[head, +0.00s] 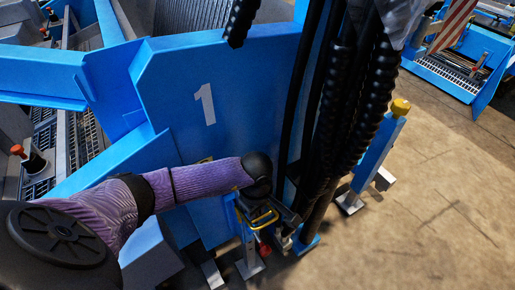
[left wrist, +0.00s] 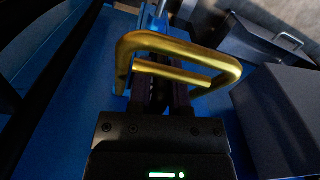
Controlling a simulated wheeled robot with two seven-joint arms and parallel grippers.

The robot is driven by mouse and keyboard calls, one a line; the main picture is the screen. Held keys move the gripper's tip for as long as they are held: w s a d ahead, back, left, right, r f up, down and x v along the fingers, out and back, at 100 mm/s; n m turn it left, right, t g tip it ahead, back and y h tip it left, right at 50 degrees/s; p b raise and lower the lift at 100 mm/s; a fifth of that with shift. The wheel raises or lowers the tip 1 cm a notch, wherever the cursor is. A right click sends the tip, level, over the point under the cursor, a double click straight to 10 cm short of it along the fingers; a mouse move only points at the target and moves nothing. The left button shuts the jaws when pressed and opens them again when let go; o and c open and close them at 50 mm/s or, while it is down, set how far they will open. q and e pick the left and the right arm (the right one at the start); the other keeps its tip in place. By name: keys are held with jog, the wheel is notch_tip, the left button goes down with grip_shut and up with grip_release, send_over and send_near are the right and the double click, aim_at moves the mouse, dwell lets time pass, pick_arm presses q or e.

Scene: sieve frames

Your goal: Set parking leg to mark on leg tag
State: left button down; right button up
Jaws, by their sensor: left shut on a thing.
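A blue parking leg with a grey foot (head: 250,268) stands under the blue frame's panel in the head view. Its yellow loop handle (head: 262,221) also shows large in the left wrist view (left wrist: 222,84). My left gripper (left wrist: 158,88) is shut on the yellow handle, with its dark fingers at the inner bar. In the head view my left gripper is partly hidden by my arm and black hoses. A red knob (head: 265,249) sits just below the handle. A leg tag with a mark cannot be made out. My right gripper is not in view.
Thick black hoses (head: 328,120) hang right of the handle. A second blue leg with a yellow top (head: 400,107) stands farther right. Bare brown floor (head: 430,210) lies to the right.

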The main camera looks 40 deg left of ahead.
pick_arm(q)
jog(key=shift+f, duration=0.1)
jog(key=c, duration=0.9)
grip_release()
jog(key=shift+s, duration=0.1)
notch_tip(320, 180, up, 10)
jog(key=p, duration=0.5)
jog(key=shift+f, duration=0.25)
jog(key=shift+r, duration=0.35)
jog(key=shift+f, duration=0.1)
